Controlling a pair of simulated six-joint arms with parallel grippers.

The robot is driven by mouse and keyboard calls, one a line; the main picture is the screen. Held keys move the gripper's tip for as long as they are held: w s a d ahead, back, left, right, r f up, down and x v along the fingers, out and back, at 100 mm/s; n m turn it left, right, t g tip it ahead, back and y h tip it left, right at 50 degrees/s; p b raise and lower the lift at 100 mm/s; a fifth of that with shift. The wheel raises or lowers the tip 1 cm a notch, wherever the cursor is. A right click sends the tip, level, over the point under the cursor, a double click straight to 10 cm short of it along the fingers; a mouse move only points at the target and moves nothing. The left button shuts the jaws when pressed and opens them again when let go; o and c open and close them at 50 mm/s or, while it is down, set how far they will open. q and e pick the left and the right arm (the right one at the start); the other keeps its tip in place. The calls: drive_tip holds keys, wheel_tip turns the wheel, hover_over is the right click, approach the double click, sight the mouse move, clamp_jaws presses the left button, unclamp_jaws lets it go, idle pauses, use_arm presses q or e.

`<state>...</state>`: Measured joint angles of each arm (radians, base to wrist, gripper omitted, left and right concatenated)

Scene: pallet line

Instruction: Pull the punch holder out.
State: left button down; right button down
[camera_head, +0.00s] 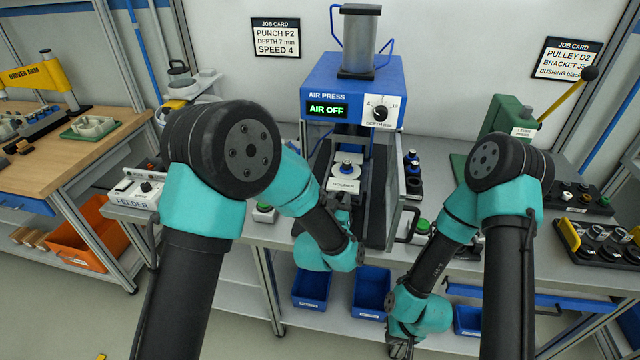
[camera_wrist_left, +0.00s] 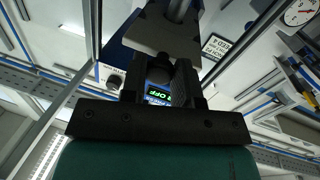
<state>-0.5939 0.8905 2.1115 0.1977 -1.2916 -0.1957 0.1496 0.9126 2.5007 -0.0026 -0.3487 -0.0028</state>
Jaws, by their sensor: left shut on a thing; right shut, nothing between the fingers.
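The punch holder (camera_head: 344,184), a light block marked HOLDER with a blue-and-white round piece on top, sits low in the front opening of the blue air press (camera_head: 330,75). My left gripper (camera_head: 338,204) is at the holder's front edge and shut on it. My own wrist partly hides the grip. In the left wrist view the fingers (camera_wrist_left: 168,82) are close together, with the green display behind them. The exact contact is too dark to tell. The press display (camera_head: 328,110) reads AIR OFF. My right gripper (camera_head: 400,346) is low at the bottom edge, shut and empty.
A rack with dark punches (camera_head: 412,172) stands right of the press. A green button (camera_head: 423,226) and a feeder (camera_head: 138,187) are on the bench. Blue bins (camera_head: 371,290) are below. A green lever press (camera_head: 497,125) stands at right.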

use_arm(q)
drive_tip(key=d+v, duration=0.1)
drive_tip(key=v, duration=0.5)
drive_tip(key=shift+s, duration=0.5)
drive_tip(key=c, duration=0.9)
unclamp_jaws()
drive_tip(key=shift+o, duration=0.2)
drive_tip(key=shift+s+a, duration=0.1)
drive_tip(key=v, duration=0.7)
drive_tip(key=shift+s+a, duration=0.15)
